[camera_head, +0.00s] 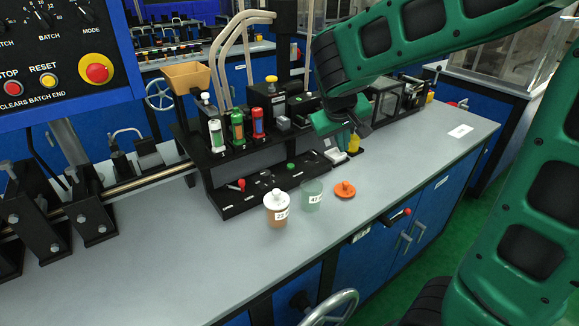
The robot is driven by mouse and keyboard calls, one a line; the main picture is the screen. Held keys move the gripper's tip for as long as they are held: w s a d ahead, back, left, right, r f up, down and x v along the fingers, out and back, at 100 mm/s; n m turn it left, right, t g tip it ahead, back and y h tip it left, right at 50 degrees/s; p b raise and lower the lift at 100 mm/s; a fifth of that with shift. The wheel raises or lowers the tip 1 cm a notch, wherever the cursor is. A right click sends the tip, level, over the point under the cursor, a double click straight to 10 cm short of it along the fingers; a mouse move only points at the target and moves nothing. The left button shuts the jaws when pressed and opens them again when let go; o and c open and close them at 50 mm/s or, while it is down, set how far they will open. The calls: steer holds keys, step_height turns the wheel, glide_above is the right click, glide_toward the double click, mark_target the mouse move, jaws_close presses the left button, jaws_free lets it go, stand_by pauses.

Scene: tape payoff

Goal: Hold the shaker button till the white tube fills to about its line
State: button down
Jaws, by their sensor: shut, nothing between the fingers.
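The white tube (216,136) stands upright at the left end of a row of tubes on the black bench unit. A green tube (237,128) and a red tube (258,124) stand to its right. The white tube's fill level and line are too small to read. My gripper (361,130) is shut and empty, pointing down at the right of the unit. It is close to a small yellow part (354,145); I cannot tell if they touch. I cannot tell for sure which part is the shaker button. A green knob (290,166) shows on the unit's lower ledge.
A white-lidded jar (276,210), a pale green cup (312,195) and an orange lid (344,190) stand on the grey bench (345,235) in front of the unit. A tan hopper (186,76) is behind left. A control panel (65,50) fills the upper left.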

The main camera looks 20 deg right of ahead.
steer(key=w+a+r+n+t, duration=0.2)
steer(key=w+a+n+t, duration=0.1)
steer(key=w+a, duration=0.5)
steer(key=a, duration=0.3)
steer(key=shift+w+a, duration=0.3)
steer(key=shift+w, duration=0.1)
steer(key=shift+f, duration=0.1)
glide_above(290, 170)
steer(key=shift+f, duration=4.4)
steer(key=shift+s+f, duration=0.1)
steer(key=shift+f, duration=0.7)
steer(key=shift+r, duration=0.1)
stand_by(0.4)
steer(key=shift+r, duration=0.8)
